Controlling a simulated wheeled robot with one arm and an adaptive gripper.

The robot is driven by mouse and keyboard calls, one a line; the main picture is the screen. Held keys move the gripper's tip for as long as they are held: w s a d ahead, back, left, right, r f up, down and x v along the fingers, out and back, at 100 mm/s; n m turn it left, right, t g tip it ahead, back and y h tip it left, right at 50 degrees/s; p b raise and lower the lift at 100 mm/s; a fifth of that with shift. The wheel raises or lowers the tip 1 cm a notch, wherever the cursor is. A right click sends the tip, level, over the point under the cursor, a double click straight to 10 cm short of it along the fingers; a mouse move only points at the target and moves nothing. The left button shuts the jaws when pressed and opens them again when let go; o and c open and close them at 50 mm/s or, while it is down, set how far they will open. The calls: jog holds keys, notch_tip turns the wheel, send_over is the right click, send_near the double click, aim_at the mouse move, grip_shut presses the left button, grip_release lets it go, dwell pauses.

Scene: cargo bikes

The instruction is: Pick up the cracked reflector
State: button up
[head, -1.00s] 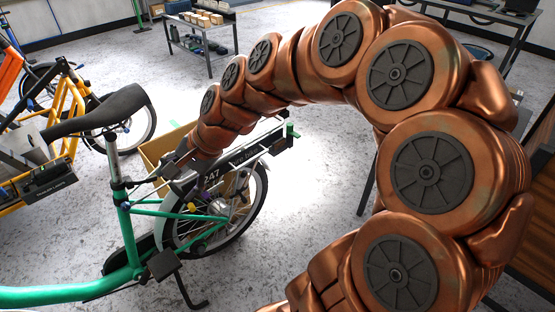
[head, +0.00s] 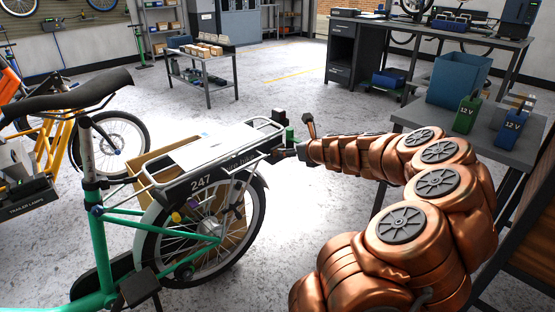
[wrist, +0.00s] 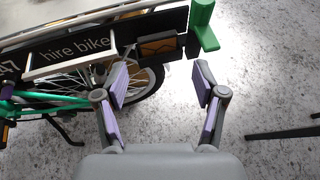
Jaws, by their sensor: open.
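An orange reflector (wrist: 158,47) with dark lines across it sits in a dark surround at the rear end of the hire bike's rack (wrist: 70,48). I cannot tell for sure whether those lines are cracks. A green piece (wrist: 204,25) stands just right of it; it also shows in the head view (head: 290,136). My gripper (wrist: 162,80) is open and empty, its fingers spread below the reflector in the wrist view and apart from it. In the head view my gripper (head: 299,148) is at the rack's rear end, partly hidden, and the reflector is not discernible.
The green bike (head: 125,225) numbered 247 stands on the left, with a cardboard box (head: 150,165) behind its rear wheel. A grey table (head: 480,140) with a blue bin (head: 458,80) and 12 V batteries is at the right. Floor between bike and table is clear.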

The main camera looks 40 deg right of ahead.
aim_at(278, 147)
jog(key=b+x, duration=0.1)
jog(key=x, duration=0.1)
jog(key=b+x, duration=0.1)
jog(key=x, duration=0.2)
jog(key=b+x, duration=0.1)
jog(key=x, duration=0.1)
jog(key=shift+w+a+r, duration=0.1)
jog(key=shift+w+r, duration=0.15)
jog(key=shift+w, duration=0.2)
jog(key=c, duration=0.6)
